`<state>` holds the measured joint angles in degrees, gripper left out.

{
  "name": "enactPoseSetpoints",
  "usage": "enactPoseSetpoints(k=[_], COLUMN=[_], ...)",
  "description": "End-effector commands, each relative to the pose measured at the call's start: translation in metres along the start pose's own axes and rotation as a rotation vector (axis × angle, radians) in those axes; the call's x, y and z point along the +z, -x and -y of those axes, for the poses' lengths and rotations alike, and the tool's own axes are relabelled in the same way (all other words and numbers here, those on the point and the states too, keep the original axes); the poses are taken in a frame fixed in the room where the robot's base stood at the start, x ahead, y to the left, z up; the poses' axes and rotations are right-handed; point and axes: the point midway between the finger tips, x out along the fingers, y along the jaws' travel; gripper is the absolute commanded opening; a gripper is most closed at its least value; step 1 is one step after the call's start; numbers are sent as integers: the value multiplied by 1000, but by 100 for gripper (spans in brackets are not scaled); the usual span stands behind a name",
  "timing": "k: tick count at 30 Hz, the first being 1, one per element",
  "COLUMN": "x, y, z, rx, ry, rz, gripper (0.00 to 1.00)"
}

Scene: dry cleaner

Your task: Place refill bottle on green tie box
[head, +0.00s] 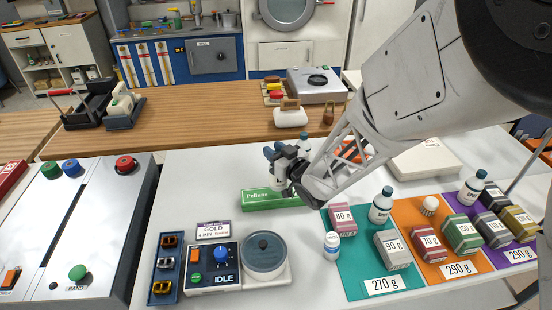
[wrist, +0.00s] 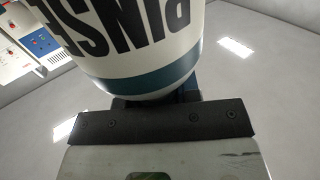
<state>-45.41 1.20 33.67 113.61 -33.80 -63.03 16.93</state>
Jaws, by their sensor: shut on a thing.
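The green tie box (head: 256,201) lies on the white counter in the middle of the head view. My gripper (head: 279,162) is above it and hides part of its right side. The gripper is shut on the refill bottle (head: 277,184), a white bottle mostly hidden by the gripper in the head view. In the wrist view the bottle (wrist: 140,55) fills the upper middle, with large dark letters and a teal band. It is at the box's top; I cannot tell whether its base touches.
Another white bottle (head: 304,143) with a blue cap stands just behind my gripper. A scale (head: 264,255) and control box (head: 212,270) stand in front. Teal (head: 345,266), orange (head: 435,249) and purple mats with weights and bottles lie right.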

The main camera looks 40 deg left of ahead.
Motion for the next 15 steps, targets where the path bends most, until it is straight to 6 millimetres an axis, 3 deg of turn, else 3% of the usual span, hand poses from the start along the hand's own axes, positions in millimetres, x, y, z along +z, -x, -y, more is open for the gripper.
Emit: enactPoseSetpoints(k=[9,15], x=[28,31], y=[0,0], z=[0,0], rx=[0,0], ry=[0,0], rz=[1,0], gripper=[0,0])
